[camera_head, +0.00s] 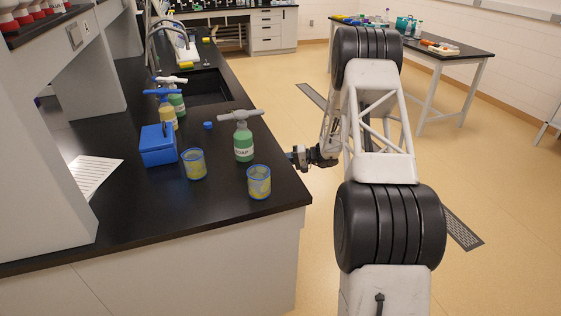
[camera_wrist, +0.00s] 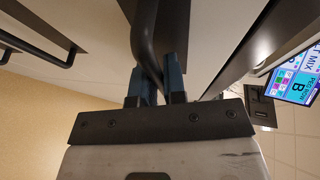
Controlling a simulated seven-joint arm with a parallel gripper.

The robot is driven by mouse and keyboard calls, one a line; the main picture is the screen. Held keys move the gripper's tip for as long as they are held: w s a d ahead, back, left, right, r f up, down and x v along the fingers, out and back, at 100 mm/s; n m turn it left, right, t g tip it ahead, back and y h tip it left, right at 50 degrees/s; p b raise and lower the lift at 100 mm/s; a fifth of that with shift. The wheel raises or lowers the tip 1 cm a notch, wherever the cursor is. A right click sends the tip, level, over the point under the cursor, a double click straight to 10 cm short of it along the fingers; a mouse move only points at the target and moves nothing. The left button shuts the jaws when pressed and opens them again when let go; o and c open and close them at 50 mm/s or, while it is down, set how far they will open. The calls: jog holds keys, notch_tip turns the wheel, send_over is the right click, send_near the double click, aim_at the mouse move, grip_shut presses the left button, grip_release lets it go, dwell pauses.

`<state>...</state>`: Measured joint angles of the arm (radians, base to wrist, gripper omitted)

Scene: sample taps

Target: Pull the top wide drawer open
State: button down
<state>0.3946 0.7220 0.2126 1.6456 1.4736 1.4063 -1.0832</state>
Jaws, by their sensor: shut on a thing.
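My gripper (camera_wrist: 156,84) has two blue fingers, one on each side of a dark bar handle (camera_wrist: 146,35) in the wrist view. It is shut on this handle. The pale drawer front (camera_wrist: 205,30) lies behind the handle, and the dark counter edge (camera_wrist: 248,45) runs along its right side. In the camera_head view, my gripper (camera_head: 299,157) is at the right side of the black-topped bench (camera_head: 225,205), just below counter height. The drawer front and handle are hidden there. I cannot tell how far the drawer stands out.
A second dark handle (camera_wrist: 38,45) shows at left in the wrist view. On the counter, a green soap bottle (camera_head: 243,142), two blue-rimmed beakers (camera_head: 259,182) (camera_head: 194,165) and a blue box (camera_head: 158,146) stand near my gripper. The floor (camera_head: 272,95) right of the bench is clear.

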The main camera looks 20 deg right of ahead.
jog(key=d, duration=3.3)
jog(key=c, duration=1.5)
grip_release()
jog(key=shift+v, duration=3.9)
jog(key=shift+a+r, duration=0.1)
